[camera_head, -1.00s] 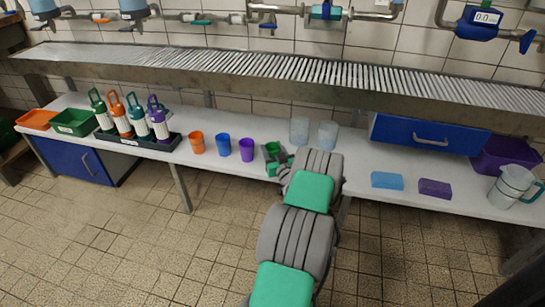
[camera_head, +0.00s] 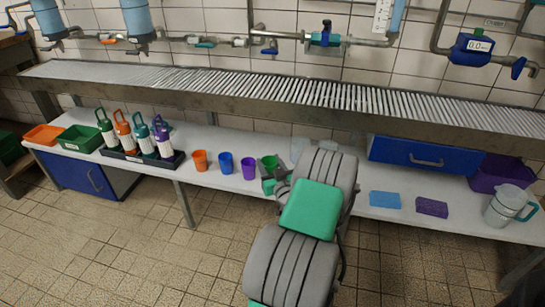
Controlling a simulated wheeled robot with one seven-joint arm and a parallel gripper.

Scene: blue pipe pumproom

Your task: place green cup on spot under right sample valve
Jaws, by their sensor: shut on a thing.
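The green cup (camera_head: 270,162) is at the right end of a row of cups over the white lower bench. My gripper (camera_head: 271,174) is shut on it; the fingers are small in view and partly hidden behind my arm. Whether the cup's base touches the bench I cannot tell. Above the grated shelf (camera_head: 260,90), pipes on the tiled wall carry small valves with an orange handle (camera_head: 107,41), a teal handle (camera_head: 204,44) and a blue handle (camera_head: 269,51). Which is the right sample valve is unclear. No marked spot can be made out.
Left of the green cup stand purple (camera_head: 248,168), blue (camera_head: 225,163) and orange (camera_head: 200,160) cups. A black tray (camera_head: 135,157) holds several bottles. Clear glasses (camera_head: 300,147) are partly behind my arm. The grated shelf overhangs the bench and looks clear.

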